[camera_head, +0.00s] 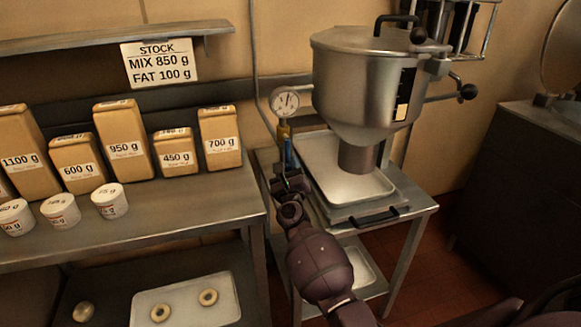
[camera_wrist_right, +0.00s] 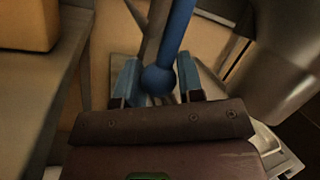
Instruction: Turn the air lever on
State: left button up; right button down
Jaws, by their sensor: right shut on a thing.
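The air lever (camera_head: 288,152) is a blue handle hanging below a yellow valve body (camera_head: 284,131), under the round gauge (camera_head: 286,102) left of the steel hopper. In the right wrist view the lever (camera_wrist_right: 177,38) is a blue rod ending in a round ball, between the two blue fingers. My right gripper (camera_head: 290,176) reaches up from below and is shut on the lever's lower end; it also shows in the wrist view (camera_wrist_right: 158,82). The wrist partly hides the contact. My left gripper is not in view.
The steel hopper (camera_head: 364,92) stands over a tray (camera_head: 330,155) on a small steel table right of the gripper. The shelf at left holds several labelled bags and tubs (camera_head: 109,200). Below it is a tray (camera_head: 182,312) with two rings. A dark cabinet (camera_head: 520,180) stands at far right.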

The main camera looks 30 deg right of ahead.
jog(key=shift+a+f, duration=0.15)
jog(key=shift+a, duration=0.1)
jog(key=c, duration=0.8)
grip_release()
jog(key=shift+w+a, duration=0.1)
jog(key=shift+o, duration=0.2)
jog(key=v, duration=1)
jog(key=shift+s, duration=0.4)
jog(key=s+a+f+m+g+y, duration=0.1)
jog(key=s+f+m+g+y, duration=0.1)
jog(key=s+f+m, duration=0.4)
jog(key=s+a+f+m+g+y, duration=0.2)
jog(key=s+f+m, duration=0.4)
jog(key=s+m, duration=0.8)
jog(key=s+a+f+m+g+y, duration=0.1)
jog(key=s+f+m+g+y, duration=0.3)
jog(key=s+m, duration=0.7)
jog(key=f+m+y, duration=0.1)
jog(key=f+m, duration=0.1)
jog(key=m, duration=0.2)
jog(key=shift+a+p, duration=0.15)
jog(key=shift+p, duration=0.2)
